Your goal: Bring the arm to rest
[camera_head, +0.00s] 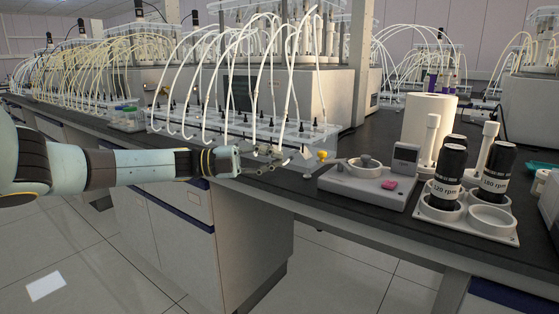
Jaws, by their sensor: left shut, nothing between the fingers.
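My left arm comes in from the left, stretched level across the front of the bench. My left gripper (262,164) is shut and empty. It is over or just in front of the bench edge, in front of the tubing rack (240,125) and left of the grey device (366,186). A small yellow-topped part (322,156) is just right of the fingertips; I cannot tell if they touch. My right gripper is not in view.
The black bench (340,208) carries the grey device with a pink button, a white holder (468,222) with black-capped bottles (447,178), and a white roll (428,125). Reactors with white tubes fill the back.

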